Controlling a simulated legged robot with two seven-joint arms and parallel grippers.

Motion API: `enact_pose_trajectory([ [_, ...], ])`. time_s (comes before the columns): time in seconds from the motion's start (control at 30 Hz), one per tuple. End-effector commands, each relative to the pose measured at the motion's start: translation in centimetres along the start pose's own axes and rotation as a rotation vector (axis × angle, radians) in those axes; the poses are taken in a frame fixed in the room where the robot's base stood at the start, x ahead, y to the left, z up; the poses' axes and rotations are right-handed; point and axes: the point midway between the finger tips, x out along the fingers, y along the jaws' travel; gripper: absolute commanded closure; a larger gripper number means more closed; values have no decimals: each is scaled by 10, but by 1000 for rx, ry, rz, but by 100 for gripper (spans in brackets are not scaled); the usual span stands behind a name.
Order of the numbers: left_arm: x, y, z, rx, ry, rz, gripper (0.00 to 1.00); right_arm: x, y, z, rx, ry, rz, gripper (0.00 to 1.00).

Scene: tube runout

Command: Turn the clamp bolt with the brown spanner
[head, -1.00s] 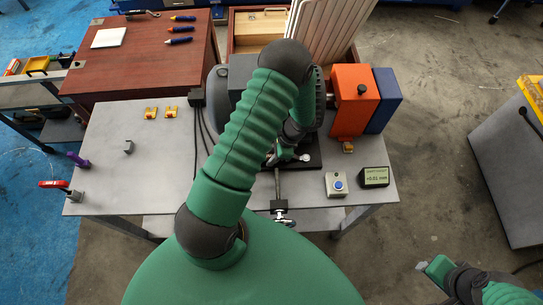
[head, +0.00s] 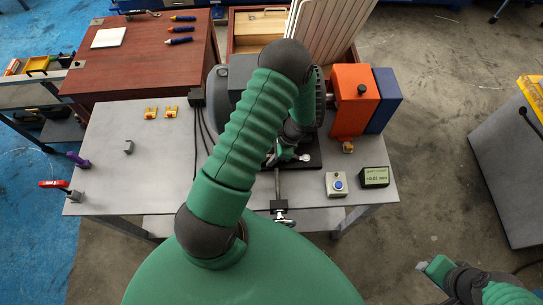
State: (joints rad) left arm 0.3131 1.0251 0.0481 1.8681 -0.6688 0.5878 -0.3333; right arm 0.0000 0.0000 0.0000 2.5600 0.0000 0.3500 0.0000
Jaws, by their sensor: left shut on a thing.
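My left arm rises through the middle of the view and bends down over the machine. My left gripper (head: 287,155) is small and partly hidden by the arm, at the dark base of the grey motor. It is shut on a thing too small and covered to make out. A pale metal piece (head: 303,157) shows beside it. A thin rod (head: 278,184) runs from there toward a black block (head: 279,205) with a silver fitting at the table's front edge. I cannot pick out the brown spanner or the clamp bolt. My right arm is at the lower right; its jaws are unclear.
The grey table (head: 120,175) carries a grey motor (head: 241,72), an orange block (head: 352,95), a blue block (head: 383,100), a button box (head: 336,184) and a small display (head: 374,177). The table's left part is mostly clear.

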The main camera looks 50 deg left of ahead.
Motion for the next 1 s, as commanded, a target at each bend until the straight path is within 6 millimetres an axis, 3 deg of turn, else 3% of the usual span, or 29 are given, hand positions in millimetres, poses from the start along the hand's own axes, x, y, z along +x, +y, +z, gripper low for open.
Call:
enact_pose_trajectory([
  [1.0, -5, -1, 0, 0, 41, -3, 100, -7, 0, -2, 0, 0, 0, 59],
])
